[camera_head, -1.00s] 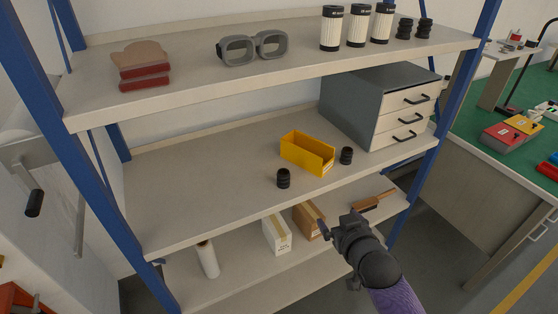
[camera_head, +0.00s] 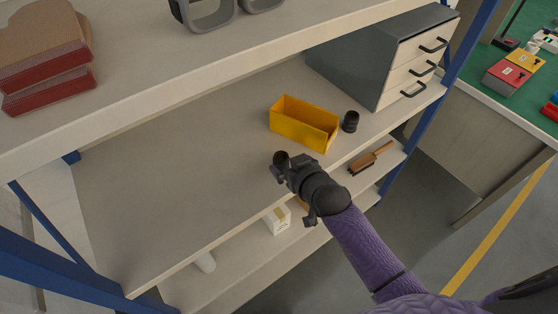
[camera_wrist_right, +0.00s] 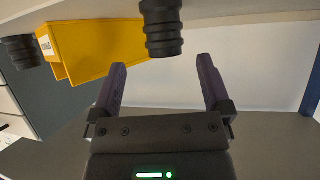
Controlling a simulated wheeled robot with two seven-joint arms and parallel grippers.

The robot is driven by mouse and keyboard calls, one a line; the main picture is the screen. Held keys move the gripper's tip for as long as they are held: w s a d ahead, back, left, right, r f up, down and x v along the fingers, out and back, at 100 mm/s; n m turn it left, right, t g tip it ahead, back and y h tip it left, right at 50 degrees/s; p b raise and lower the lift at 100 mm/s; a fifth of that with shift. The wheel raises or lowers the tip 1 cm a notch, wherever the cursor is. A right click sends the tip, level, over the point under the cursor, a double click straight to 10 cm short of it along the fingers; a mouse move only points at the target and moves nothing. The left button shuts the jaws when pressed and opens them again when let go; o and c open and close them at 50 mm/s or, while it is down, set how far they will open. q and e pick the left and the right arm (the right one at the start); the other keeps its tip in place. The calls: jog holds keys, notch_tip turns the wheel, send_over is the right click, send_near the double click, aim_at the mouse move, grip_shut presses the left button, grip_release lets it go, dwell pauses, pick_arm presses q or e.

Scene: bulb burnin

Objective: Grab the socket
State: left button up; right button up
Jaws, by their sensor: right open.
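A black ribbed socket (camera_head: 281,157) stands on the middle shelf, in front of the yellow bin's left end. My right gripper (camera_head: 284,169) is at this socket's near side and partly hides it in the head view. In the right wrist view the socket (camera_wrist_right: 163,28) lies just beyond the two open fingertips (camera_wrist_right: 163,64), lined up with the gap, with nothing between the fingers. A second black socket (camera_head: 350,121) stands right of the bin; it also shows at the left of the right wrist view (camera_wrist_right: 20,51). My left gripper is not in view.
The yellow bin (camera_head: 303,128) stands close behind the near socket. A grey drawer cabinet (camera_head: 370,60) is at the shelf's right end. The upper shelf (camera_head: 150,88) overhangs the back. The shelf's left part is bare. A brush and a white box are below.

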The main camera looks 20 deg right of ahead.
aim_at(285, 163)
jog(key=b+x, duration=0.1)
jog(key=x, duration=0.1)
jog(key=b+x, duration=0.1)
jog(key=x, duration=0.2)
jog(key=shift+s+a+f, duration=0.2)
jog(key=shift+a+f, duration=0.05)
jog(key=shift+w, duration=0.1)
jog(key=shift+r, duration=0.1)
jog(key=shift+c, duration=0.2)
